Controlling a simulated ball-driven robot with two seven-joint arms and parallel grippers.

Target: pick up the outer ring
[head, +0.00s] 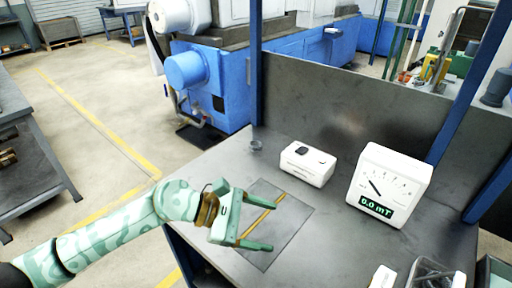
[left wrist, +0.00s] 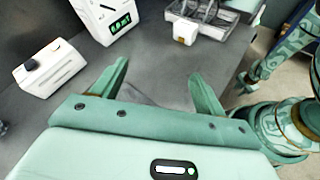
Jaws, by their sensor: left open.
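A small dark grey ring-like piece (head: 256,145), likely the outer ring, lies near the back left corner of the grey table (head: 222,158). In the left wrist view a dark piece at the left edge (left wrist: 3,127) may be the same one, mostly cut off. My left gripper (head: 272,225) is open and empty above the front left of the table, over a flat plate with a yellow-brown line (head: 290,222). It is well in front of the ring and apart from it; its fingers (left wrist: 155,90) also show in the left wrist view. My right arm shows only in the left wrist view.
A white box with a black knob (head: 308,163) stands right of the ring. A white meter reading 0.0 mT (head: 390,185) stands further right. A grey tray (head: 432,273) and a small white block (head: 382,278) are at the front right. A blue post (head: 256,60) rises behind the ring.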

